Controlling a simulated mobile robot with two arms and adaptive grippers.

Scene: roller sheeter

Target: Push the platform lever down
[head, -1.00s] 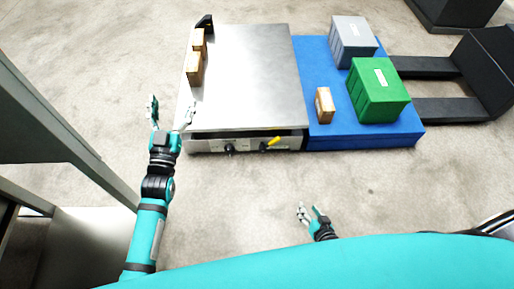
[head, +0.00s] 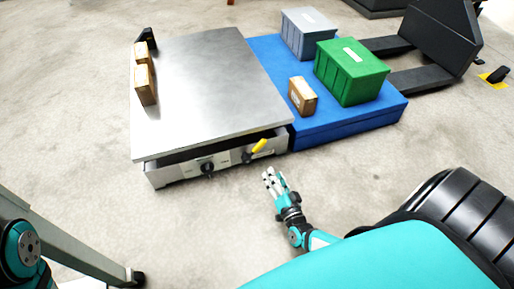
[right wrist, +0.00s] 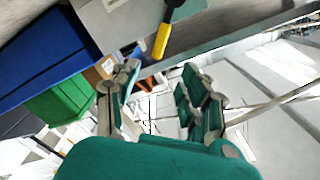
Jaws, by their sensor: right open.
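The steel platform (head: 205,85) lies low on the floor. Its front panel (head: 180,174) carries a black knob (head: 207,168) and a lever with a yellow grip (head: 259,146), angled up to the right. My right gripper (head: 269,175) is open and empty, a little in front of and below the lever, apart from it in the picture. In the right wrist view the lever's yellow grip (right wrist: 161,41) hangs from its black shaft above and beyond the open fingers (right wrist: 160,84). My left gripper is out of view; only a joint of my left arm shows at the lower left.
A blue pallet (head: 345,120) adjoins the platform, with a green crate (head: 350,75), a grey crate (head: 308,35) and a cardboard box (head: 302,97). Small boxes (head: 145,83) stand on the platform's left edge. Black forks (head: 420,72) lie behind. The floor in front is clear.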

